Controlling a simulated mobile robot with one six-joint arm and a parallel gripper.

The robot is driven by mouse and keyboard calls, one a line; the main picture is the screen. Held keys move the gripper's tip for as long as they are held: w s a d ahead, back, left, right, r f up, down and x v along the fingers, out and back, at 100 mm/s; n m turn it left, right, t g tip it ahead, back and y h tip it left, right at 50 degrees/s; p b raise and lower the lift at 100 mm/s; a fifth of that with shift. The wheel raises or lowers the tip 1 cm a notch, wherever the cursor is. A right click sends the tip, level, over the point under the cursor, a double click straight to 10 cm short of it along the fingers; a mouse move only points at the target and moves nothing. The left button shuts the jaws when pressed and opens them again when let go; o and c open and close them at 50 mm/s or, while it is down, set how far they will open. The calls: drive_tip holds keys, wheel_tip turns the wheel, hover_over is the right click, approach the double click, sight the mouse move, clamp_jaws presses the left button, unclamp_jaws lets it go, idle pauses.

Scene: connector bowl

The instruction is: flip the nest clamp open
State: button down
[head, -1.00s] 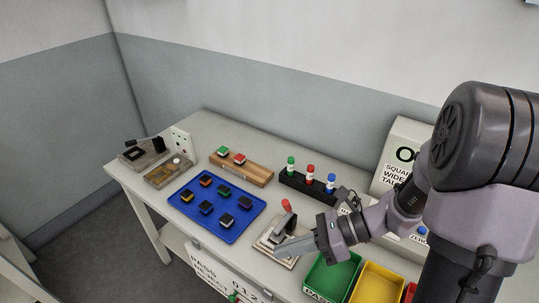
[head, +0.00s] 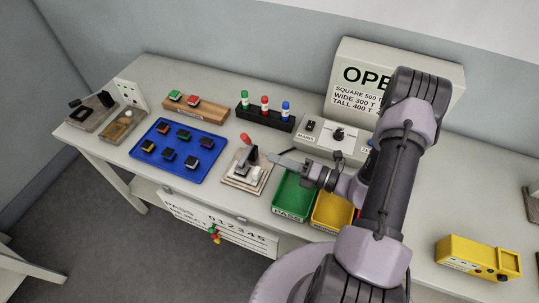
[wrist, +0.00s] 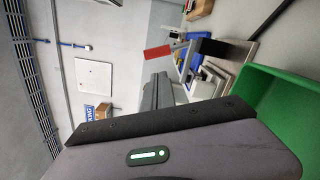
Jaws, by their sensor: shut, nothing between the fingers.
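The nest clamp is a pale square fixture (head: 236,183) at the table's front edge, with a grey metal body and a lever with a red grip (head: 244,138). The red grip points up and to the left in the head view. In the wrist view the red grip (wrist: 157,52) shows just beyond my fingertips, with a black part (wrist: 211,48) beside it. My gripper (head: 271,157) is shut and empty, its tips just right of the clamp. A gap or contact between them cannot be told.
A green bin (head: 278,204) and a yellow bin (head: 318,222) lie below my wrist. A blue tray of connectors (head: 205,171) is left of the clamp. A marker rack (head: 282,123) and a control box (head: 353,151) stand behind.

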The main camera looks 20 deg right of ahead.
sight(249, 139)
drive_tip(key=b+x, duration=0.1)
drive_tip(key=x, duration=0.7)
drive_tip(key=shift+r, duration=0.1)
drive_tip(key=shift+w+d+r+m+p, duration=0.1)
drive_tip(key=shift+d+m+p, duration=0.05)
drive_tip(key=shift+m+p, duration=0.3)
drive_tip(key=shift+r, duration=0.1)
drive_tip(key=w+d+r+m+p, duration=0.1)
drive_tip(key=m+p, duration=0.1)
drive_tip(key=shift+p, duration=0.4)
drive_tip(key=w+d+f+m+p, duration=0.1)
drive_tip(key=w+d+m, duration=0.5)
drive_tip(key=m, duration=0.6)
drive_tip(key=shift+f+g+p, duration=0.2)
drive_tip(key=shift+g+p, duration=0.2)
drive_tip(key=shift+p, duration=0.2)
